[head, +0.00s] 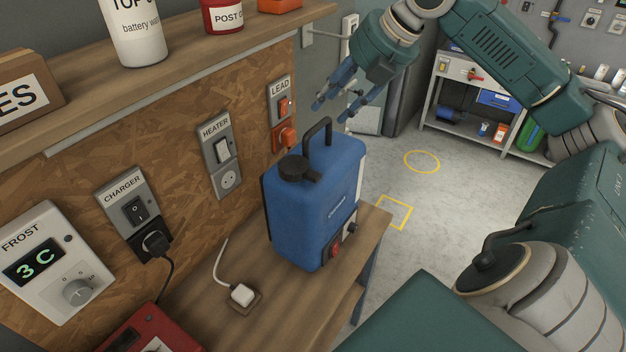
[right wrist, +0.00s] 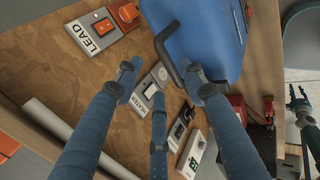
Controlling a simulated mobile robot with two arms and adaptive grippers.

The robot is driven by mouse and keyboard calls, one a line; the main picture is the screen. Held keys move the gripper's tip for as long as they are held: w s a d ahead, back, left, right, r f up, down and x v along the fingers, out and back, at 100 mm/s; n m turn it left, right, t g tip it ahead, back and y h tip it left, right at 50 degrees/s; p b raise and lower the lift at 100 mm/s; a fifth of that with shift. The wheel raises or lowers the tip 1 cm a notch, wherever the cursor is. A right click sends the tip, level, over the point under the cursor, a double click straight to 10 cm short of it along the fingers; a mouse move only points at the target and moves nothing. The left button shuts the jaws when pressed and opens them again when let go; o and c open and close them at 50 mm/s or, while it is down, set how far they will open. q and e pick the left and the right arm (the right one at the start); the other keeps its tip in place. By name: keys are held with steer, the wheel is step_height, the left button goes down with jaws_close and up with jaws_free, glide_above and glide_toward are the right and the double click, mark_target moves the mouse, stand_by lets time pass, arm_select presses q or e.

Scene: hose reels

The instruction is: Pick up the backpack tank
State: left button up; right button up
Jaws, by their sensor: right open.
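The backpack tank (head: 312,205) is a blue upright box with a black cap and a black loop handle (head: 316,136) on top. It stands on the wooden bench near its right end. My right gripper (head: 340,103) is open and empty, above and beyond the handle in the head view. In the right wrist view the tank (right wrist: 215,35) is at the top, and the handle (right wrist: 166,50) shows between and beyond the spread fingers (right wrist: 160,85). I cannot tell whether a finger touches it. What looks like my left gripper (right wrist: 298,105) shows small at the right edge of that view.
The bench (head: 190,312) carries a white plug (head: 242,294) beside the tank and a red case (head: 150,332). Wall switches, including the LEAD switch (head: 281,100), line the board behind. A shelf (head: 170,65) with bottles overhangs. Open floor (head: 440,220) lies right of the bench.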

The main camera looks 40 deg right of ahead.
mark_target(323, 120)
steer(key=x, duration=0.2)
steer(key=p+x, duration=0.1)
steer(key=x, duration=0.1)
steer(key=p+x, duration=0.1)
steer(key=x, duration=0.2)
steer(key=shift+s+d+f, duration=0.15)
steer(key=shift+d+f, duration=0.15)
steer(key=shift+f, duration=0.1)
steer(key=shift+c, duration=0.7)
arm_select(q)
steer(key=shift+s+d+r, duration=0.1)
steer(key=shift+s+r, duration=0.25)
steer(key=shift+r, duration=0.2)
steer(key=shift+s+d+r, duration=0.1)
steer(key=shift+s+r, duration=0.2)
steer(key=shift+r, duration=0.2)
arm_select(e)
jaws_close()
steer(key=shift+r, duration=0.3)
